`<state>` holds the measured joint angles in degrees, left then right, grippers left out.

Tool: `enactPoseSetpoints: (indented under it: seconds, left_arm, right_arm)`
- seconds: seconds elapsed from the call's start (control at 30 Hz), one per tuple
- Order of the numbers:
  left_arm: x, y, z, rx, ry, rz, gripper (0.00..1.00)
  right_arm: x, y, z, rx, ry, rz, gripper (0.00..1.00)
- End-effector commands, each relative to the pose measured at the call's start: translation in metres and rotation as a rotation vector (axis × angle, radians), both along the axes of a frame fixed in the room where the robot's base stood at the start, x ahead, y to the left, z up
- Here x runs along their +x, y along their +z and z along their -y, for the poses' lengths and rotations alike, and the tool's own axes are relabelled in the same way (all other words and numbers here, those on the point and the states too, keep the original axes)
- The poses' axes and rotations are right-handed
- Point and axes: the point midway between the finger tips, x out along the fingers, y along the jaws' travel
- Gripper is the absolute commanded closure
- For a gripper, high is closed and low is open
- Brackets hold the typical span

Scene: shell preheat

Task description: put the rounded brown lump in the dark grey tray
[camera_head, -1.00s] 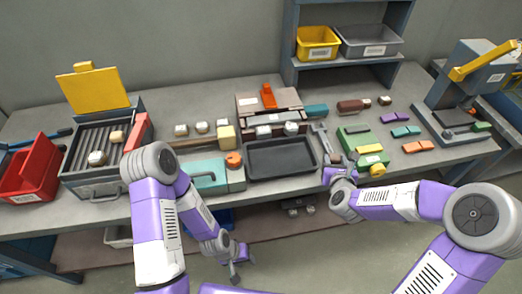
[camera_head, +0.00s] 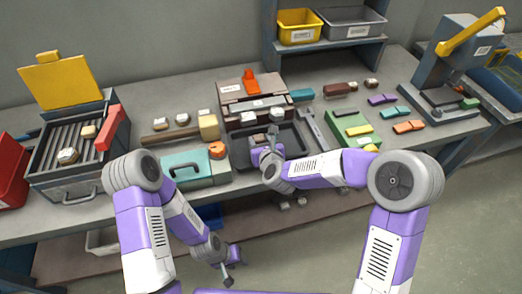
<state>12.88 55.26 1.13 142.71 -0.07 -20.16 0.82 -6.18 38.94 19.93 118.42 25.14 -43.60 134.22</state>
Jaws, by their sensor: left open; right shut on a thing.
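The dark grey tray (camera_head: 298,137) lies at the front middle of the bench, partly covered by my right arm. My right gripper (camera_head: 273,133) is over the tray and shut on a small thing. That thing is mostly hidden, and I cannot make out its shape or colour. A small rounded brown lump (camera_head: 371,82) sits at the back right of the bench, beside a longer brown piece. I cannot tell whether it is the task's lump. My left gripper (camera_head: 229,276) is open and empty, low in front of the bench.
A teal case (camera_head: 190,167) with an orange knob is left of the tray. A wrench (camera_head: 313,130) and a green block (camera_head: 350,122) are on its right. A brown block stack (camera_head: 247,103) stands behind. A grill box (camera_head: 70,150) with a raised yellow lid is far left.

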Motion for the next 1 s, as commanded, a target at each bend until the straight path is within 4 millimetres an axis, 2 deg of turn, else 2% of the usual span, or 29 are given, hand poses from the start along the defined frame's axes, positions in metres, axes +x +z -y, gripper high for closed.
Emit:
enactPoseSetpoints:
  seconds: [0.23, 0.63, 0.67, 0.8, 1.0]
  left_arm:
    - [0.0, -0.012, 0.0, 0.0, 0.0, 0.0, 0.57]
    - [0.0, -0.016, 0.0, 0.0, 0.0, 0.0, 0.57]
    - [0.0, -0.016, 0.0, 0.0, 0.0, 0.0, 0.57]
    - [0.0, -0.015, 0.0, 0.0, 0.0, 0.0, 0.57]
    - [0.0, -0.015, 0.0, 0.0, 0.0, 0.0, 0.57]
  right_arm:
    - [0.0, -0.035, 0.0, -0.001, 0.0, -0.004, 0.83]
    - [0.0, -0.038, 0.001, 0.001, 0.0, -0.001, 0.83]
    - [0.0, -0.038, 0.001, -0.001, 0.0, -0.002, 0.5]
    - [0.0, -0.037, 0.0, -0.001, 0.0, -0.002, 0.29]
    - [0.0, -0.037, 0.0, -0.001, 0.0, -0.002, 0.27]
